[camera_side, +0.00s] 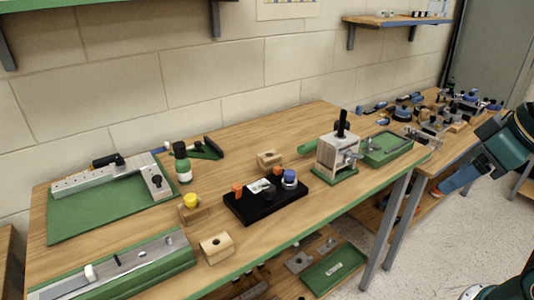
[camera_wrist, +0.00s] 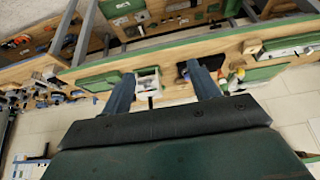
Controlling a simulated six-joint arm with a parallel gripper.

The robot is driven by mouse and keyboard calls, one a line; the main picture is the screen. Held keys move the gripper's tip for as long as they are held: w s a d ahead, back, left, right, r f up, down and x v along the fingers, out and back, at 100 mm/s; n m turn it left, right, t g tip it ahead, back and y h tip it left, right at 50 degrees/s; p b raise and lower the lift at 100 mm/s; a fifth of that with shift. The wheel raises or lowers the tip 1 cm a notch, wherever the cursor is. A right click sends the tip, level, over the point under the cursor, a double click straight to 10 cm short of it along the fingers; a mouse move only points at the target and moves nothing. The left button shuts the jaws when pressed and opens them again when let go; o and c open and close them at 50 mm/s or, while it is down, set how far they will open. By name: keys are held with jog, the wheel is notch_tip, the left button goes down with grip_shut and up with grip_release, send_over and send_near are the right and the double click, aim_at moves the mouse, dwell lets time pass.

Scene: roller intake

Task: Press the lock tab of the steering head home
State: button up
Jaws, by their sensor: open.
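A black base (camera_side: 266,204) on the bench in the side view carries a blue-topped round part (camera_side: 289,178), two orange blocks (camera_side: 237,190) and a pale plate. This looks like the steering head's assembly, but I cannot tell which piece is the lock tab. In the wrist view the black base (camera_wrist: 184,68) shows partly behind a finger. My gripper (camera_side: 442,188) is at the right of the side view, beyond the bench's front edge and well away from the base. In the wrist view its fingers (camera_wrist: 163,82) are apart with nothing held between them.
A pale box with a black lever (camera_side: 337,153) and a green tray (camera_side: 386,148) stand right of the black base. A second cluttered bench stands behind.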

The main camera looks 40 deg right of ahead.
jog(key=shift+c, duration=0.4)
jog(key=c, duration=0.4)
jog(key=shift+w+r, duration=0.3)
jog(key=shift+w, duration=0.05)
jog(key=c, duration=0.7)
jog(key=w+r+m, duration=0.1)
jog(key=w, duration=0.2)
jog(key=w+r+m+g, duration=0.1)
jog(key=w+r+m, duration=0.1)
jog(key=w, duration=0.1)
jog(key=w+a+r+m, duration=0.1)
jog(key=w+r, duration=0.1)
jog(key=w, duration=0.2)
jog(key=shift+w+m+g, duration=0.1)
jog(key=shift+m+g, duration=0.2)
jog(key=shift+m, duration=0.1)
grip_shut()
jog(key=w+a+f+m+g, duration=0.15)
jog(key=w+m, duration=0.25)
jog(key=w, duration=0.6)
jog(key=w+a+f+m+g, duration=0.15)
jog(key=w+m, duration=0.25)
jog(key=w, duration=0.6)
jog(key=w+a+f+m+g, duration=0.1)
jog(key=w+a+f+m, duration=0.2)
jog(key=w+f+m, duration=0.2)
jog(key=w+f, duration=0.3)
jog(key=w, duration=0.1)
jog(key=shift+f, duration=0.35)
jog(key=shift+f, duration=0.2)
